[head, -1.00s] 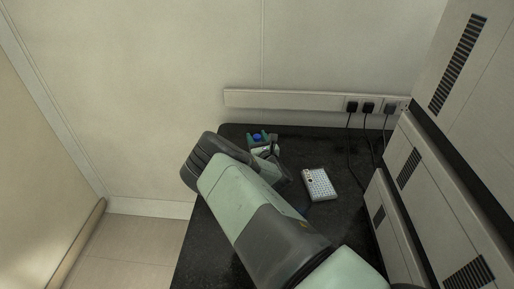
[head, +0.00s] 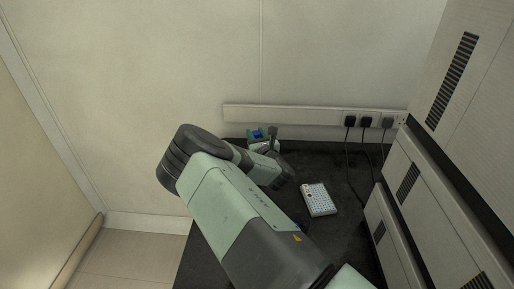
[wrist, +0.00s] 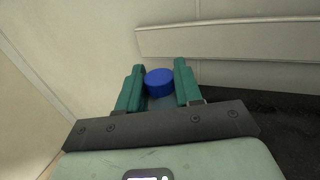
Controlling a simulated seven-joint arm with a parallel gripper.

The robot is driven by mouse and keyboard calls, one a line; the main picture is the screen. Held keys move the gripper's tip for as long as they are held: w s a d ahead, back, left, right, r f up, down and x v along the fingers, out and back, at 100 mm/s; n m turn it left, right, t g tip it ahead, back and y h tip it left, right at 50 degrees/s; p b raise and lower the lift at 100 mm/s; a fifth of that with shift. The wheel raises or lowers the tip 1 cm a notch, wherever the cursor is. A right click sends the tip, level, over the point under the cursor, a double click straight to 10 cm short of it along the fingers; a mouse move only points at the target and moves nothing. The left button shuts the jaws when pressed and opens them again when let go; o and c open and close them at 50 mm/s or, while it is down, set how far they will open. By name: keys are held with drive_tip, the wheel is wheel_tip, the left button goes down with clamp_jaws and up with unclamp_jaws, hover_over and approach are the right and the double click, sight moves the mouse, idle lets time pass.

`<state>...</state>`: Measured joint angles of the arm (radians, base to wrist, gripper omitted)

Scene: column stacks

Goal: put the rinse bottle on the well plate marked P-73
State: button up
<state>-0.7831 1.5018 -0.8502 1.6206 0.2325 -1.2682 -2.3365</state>
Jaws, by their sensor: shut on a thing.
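My gripper (head: 257,135) is shut on the rinse bottle at the back of the black bench. The bottle's round blue cap (wrist: 160,82) shows between the two green fingers in the wrist view, and its blue top (head: 257,132) shows in the head view. Its body is mostly hidden by the gripper. A white well plate (head: 319,199) with rows of wells lies flat on the bench, to the right of my gripper and nearer the camera. Its marking is too small to read. The bottle is apart from the plate.
A small dark blue thing (head: 303,215) shows beside my arm, partly hidden. Several black plugs and cables hang from the wall rail (head: 290,115). Grey vented cabinets (head: 440,170) border the bench on the right. Bare bench (head: 335,165) lies behind the plate.

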drive_tip(key=shift+r, duration=0.85)
drive_tip(key=s+d+r+m+t+h, duration=0.1)
drive_tip(key=s+d+m+h, duration=0.25)
drive_tip(key=s+d, duration=0.55)
drive_tip(key=s+d+r+m+h, duration=0.2)
drive_tip(key=s+d+h, duration=0.25)
drive_tip(key=d, duration=0.75)
drive_tip(key=shift+h, duration=0.5)
drive_tip(key=shift+s+d+f, duration=0.1)
drive_tip(key=shift+d+f, duration=0.05)
drive_tip(key=shift+f, duration=1.55)
drive_tip(key=shift+s+d+f, duration=0.1)
drive_tip(key=shift+d+f, duration=0.05)
drive_tip(key=shift+f, duration=1.5)
drive_tip(key=shift+s+d+f, duration=0.1)
drive_tip(key=shift+d+f, duration=0.05)
drive_tip(key=shift+f, duration=1.55)
drive_tip(key=shift+f, duration=0.2)
drive_tip(key=o, duration=1.1)
drive_tip(key=shift+c, duration=0.2)
